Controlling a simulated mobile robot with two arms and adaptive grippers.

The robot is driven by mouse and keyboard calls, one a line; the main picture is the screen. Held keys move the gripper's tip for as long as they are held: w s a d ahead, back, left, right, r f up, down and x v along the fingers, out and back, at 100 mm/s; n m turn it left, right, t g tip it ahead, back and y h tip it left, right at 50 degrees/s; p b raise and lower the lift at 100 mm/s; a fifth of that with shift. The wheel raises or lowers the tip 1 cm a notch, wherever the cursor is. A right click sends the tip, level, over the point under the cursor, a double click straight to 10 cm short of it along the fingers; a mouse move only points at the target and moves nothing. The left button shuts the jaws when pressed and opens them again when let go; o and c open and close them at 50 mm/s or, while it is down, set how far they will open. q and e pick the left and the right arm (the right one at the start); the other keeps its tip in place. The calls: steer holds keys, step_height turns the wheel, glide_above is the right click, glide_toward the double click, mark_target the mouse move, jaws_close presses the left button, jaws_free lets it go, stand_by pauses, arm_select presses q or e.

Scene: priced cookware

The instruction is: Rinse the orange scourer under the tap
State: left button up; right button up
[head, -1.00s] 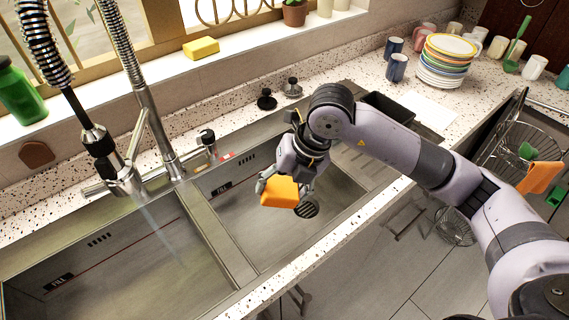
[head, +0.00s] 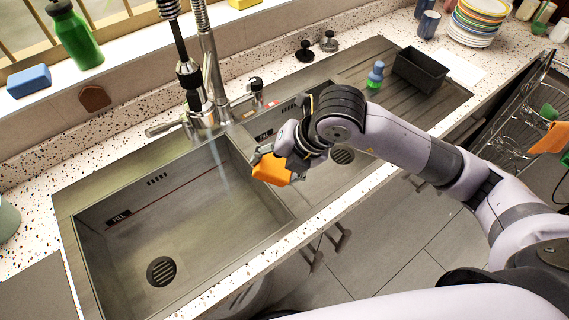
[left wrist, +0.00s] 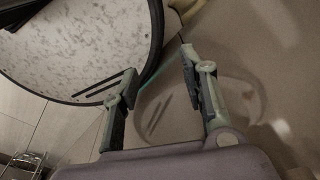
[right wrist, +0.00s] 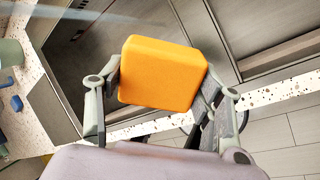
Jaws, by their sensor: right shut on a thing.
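The orange scourer (head: 270,171) is held by my right gripper (head: 264,158), over the divider between the two sink basins. In the right wrist view the scourer (right wrist: 162,74) sits between both fingers of my right gripper (right wrist: 160,92). The tap (head: 208,100) stands behind the sink, and a faint stream of water (head: 221,160) falls from it into the left basin (head: 180,222). The scourer is to the right of the stream, apart from it. My left gripper (left wrist: 158,82) shows in the left wrist view, fingers apart, with nothing between them.
A green bottle (head: 76,38) and a blue sponge (head: 29,80) are on the window sill. A small blue-green bottle (head: 376,75) and a black tray (head: 420,69) stand on the drainboard at the right. The left basin is empty apart from its drain (head: 161,270).

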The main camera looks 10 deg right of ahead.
mark_target(263, 165)
steer(key=w+a, duration=0.2)
steer(key=a, duration=0.1)
steer(key=shift+w+a+f, duration=0.25)
steer(key=shift+w+f, duration=0.05)
steer(key=shift+f, duration=0.1)
steer(key=w+a+f+b, duration=0.1)
steer(key=w+a+b, duration=0.1)
steer(key=w+a, duration=0.2)
steer(key=shift+w+a+f, duration=0.25)
steer(key=shift+a, duration=0.55)
steer(key=shift+s+d+b, duration=0.2)
steer(key=shift+s+d, duration=1.1)
steer(key=shift+d, duration=0.3)
steer(key=shift+s+d+b, duration=0.15)
steer(key=shift+s+d, duration=1.1)
steer(key=shift+d, duration=0.3)
steer(key=shift+r, duration=0.1)
steer(key=shift+s+d+r, duration=0.1)
steer(key=shift+d+r, duration=0.1)
steer(key=shift+s+d+r+p, duration=0.5)
steer(key=shift+s+d+r, duration=0.25)
steer(key=shift+d+r, duration=0.15)
steer(key=shift+s+d+r+p, duration=0.45)
steer(key=shift+s+d+r, duration=0.25)
steer(key=shift+d+r, duration=0.15)
